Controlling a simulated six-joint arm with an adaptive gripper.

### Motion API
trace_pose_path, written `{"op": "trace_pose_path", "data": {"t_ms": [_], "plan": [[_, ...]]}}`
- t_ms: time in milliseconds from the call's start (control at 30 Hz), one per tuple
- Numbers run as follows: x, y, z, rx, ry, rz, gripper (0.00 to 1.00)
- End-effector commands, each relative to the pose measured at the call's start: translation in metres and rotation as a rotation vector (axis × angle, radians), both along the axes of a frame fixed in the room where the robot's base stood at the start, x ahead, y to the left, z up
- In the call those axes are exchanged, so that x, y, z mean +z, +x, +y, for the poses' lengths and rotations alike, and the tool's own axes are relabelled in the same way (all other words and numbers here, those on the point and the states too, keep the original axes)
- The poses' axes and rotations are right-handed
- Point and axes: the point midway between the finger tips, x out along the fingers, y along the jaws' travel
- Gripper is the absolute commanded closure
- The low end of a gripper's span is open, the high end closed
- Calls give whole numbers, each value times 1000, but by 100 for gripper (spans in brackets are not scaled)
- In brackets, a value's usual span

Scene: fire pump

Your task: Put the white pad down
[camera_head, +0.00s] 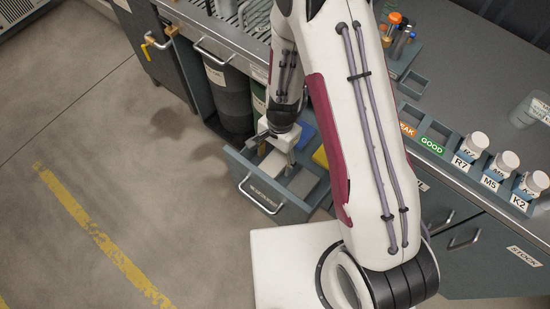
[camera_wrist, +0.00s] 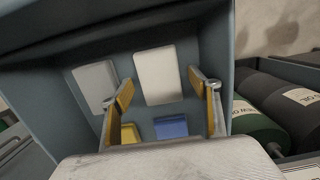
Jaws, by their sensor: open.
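The white pad (camera_wrist: 159,75) lies flat in the open drawer, in the front compartment beside the grey pad (camera_wrist: 96,86). In the head view the white pad (camera_head: 272,166) shows in part below my gripper (camera_head: 276,148). In the wrist view my gripper (camera_wrist: 160,88) is open, with its two yellow-lined fingers apart and nothing held between them. The white pad shows beyond and between the fingertips. I cannot tell the exact height of the fingers over it.
The drawer (camera_head: 246,171) also holds a blue pad (camera_wrist: 171,127) and a yellow pad (camera_wrist: 130,133) on the cabinet side. Its walls stand close around my fingers. Dark labelled drums (camera_head: 229,95) stand beside it. White bottles (camera_head: 472,146) stand on the counter at right.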

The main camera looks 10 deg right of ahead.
Motion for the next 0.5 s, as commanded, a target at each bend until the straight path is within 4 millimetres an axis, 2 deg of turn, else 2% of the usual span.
{"op": "trace_pose_path", "data": {"t_ms": [500], "plan": [[45, 1, -6, 0, 0, -1, 38]]}}
